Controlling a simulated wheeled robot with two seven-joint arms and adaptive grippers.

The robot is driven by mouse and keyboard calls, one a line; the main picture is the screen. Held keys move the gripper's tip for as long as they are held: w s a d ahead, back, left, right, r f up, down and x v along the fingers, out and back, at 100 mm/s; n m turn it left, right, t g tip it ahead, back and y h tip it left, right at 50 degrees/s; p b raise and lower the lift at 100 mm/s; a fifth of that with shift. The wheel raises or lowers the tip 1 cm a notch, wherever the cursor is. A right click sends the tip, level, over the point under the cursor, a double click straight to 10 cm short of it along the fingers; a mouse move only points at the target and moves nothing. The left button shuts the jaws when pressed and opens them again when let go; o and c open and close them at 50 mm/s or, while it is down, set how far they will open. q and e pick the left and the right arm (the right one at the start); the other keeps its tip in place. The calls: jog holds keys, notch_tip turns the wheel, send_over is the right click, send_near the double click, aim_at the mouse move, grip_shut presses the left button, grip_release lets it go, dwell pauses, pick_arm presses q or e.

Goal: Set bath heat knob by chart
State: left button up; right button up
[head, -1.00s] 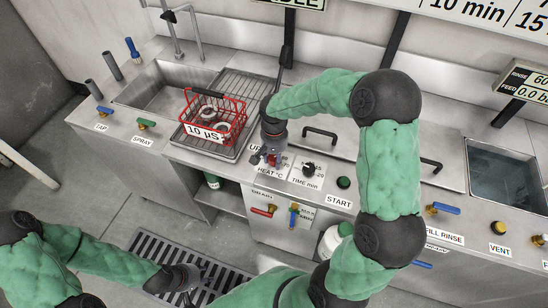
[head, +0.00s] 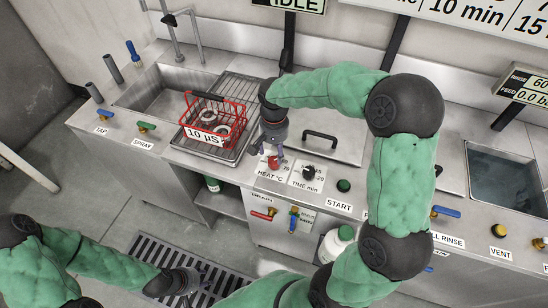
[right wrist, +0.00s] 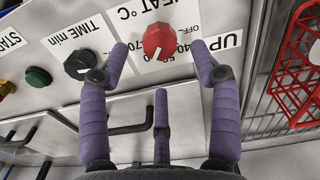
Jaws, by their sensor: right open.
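The red heat knob (head: 273,162) sits on the counter front over a white "HEAT °C" label. In the right wrist view the knob (right wrist: 158,40) has a white line near its lower edge, pointing down between the printed 50 and 70. My right gripper (head: 270,150) is open, just above the knob; its purple fingers (right wrist: 160,55) stand on either side of it, apart from it. A wall chart (head: 480,14) is cut off at the top right, with "10 min" readable. My left gripper (head: 188,281) is low at the left, its fingers unclear.
The black time knob (head: 309,172) stands close to the right of the heat knob, then a green start button (head: 344,185). A red basket (head: 213,118) sits on the drainer to the left. A lidded tank with handle (head: 320,135) lies behind. A display reads "IDLE" (head: 300,5).

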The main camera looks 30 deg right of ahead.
aim_at(274, 161)
notch_tip(274, 161, up, 6)
jog(key=shift+f, duration=0.15)
jog(key=shift+f, duration=0.1)
dwell(0.5)
